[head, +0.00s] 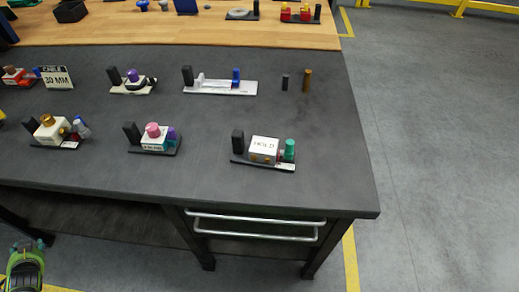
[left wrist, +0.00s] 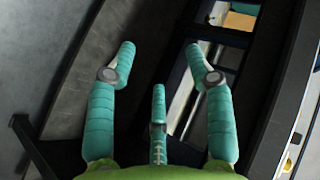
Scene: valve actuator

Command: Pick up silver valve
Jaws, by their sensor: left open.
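Several small valve assemblies on black bases stand on the dark table (head: 225,180) in the head view. I cannot tell for sure which part is the silver valve. A pale silver-blue piece (head: 82,128) sits at the right end of the left front assembly, beside a white block with a gold part (head: 52,130). My left gripper (head: 27,258) is low at the bottom left, in front of the table and away from the assemblies. In the left wrist view its teal fingers (left wrist: 160,65) are spread and empty. My right gripper is not in view.
The HOLD block assembly (head: 264,151) and a pink-knobbed assembly (head: 154,138) share the front row. A small dark cylinder (head: 285,82) and a brown one (head: 307,80) stand behind. Drawer handles (head: 257,220) project from the table front. The table's right end is clear.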

